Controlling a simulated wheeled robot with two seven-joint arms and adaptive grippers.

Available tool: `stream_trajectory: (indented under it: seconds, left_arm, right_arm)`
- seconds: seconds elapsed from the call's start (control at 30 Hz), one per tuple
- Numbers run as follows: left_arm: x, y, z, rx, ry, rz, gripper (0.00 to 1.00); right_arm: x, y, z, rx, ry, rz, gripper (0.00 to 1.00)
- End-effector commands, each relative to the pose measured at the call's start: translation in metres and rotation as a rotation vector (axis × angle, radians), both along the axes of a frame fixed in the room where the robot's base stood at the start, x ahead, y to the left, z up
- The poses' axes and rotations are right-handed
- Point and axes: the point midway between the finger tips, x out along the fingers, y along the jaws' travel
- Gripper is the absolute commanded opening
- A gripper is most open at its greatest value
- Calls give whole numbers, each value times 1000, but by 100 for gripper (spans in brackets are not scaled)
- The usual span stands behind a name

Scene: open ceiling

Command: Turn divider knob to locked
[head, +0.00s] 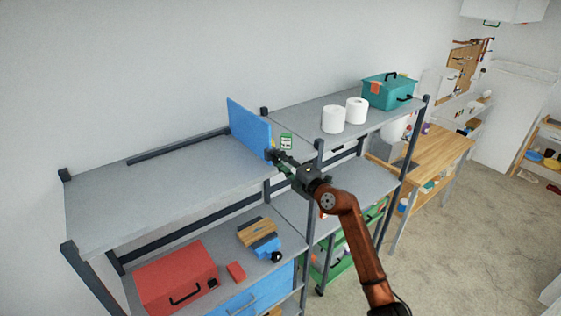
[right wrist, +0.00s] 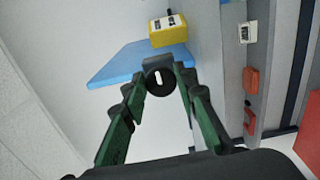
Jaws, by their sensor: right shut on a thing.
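The blue divider (head: 248,125) stands upright on the top grey shelf in the head view. It also shows as a blue panel in the right wrist view (right wrist: 130,65). Its dark round knob (right wrist: 159,79) has a white line mark, seen upright in the right wrist view. My right gripper (head: 273,155) is at the divider's front edge. In the right wrist view its green fingers (right wrist: 160,84) are closed on the knob from both sides. My left gripper is not in view.
The shelf top (head: 150,180) left of the divider is bare. Two white rolls (head: 333,119) and a teal toolbox (head: 388,92) stand on the right shelf. A red toolbox (head: 175,277) sits below. A dark shelf post (head: 318,160) is close to my right arm.

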Motion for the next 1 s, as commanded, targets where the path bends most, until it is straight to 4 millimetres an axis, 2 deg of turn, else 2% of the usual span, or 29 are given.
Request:
stream_trajectory:
  seconds: [0.63, 0.67, 0.87, 1.0]
  left_arm:
    - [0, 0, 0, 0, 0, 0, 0]
    - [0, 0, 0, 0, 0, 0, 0]
    - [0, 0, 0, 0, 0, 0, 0]
    - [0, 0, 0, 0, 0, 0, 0]
  right_arm:
    - [0, 0, 0, 39, 28, -1, 2]
    - [0, 0, 0, 39, 28, -1, 29]
    - [0, 0, 0, 38, 28, 0, 42]
    - [0, 0, 0, 37, 27, 0, 43]
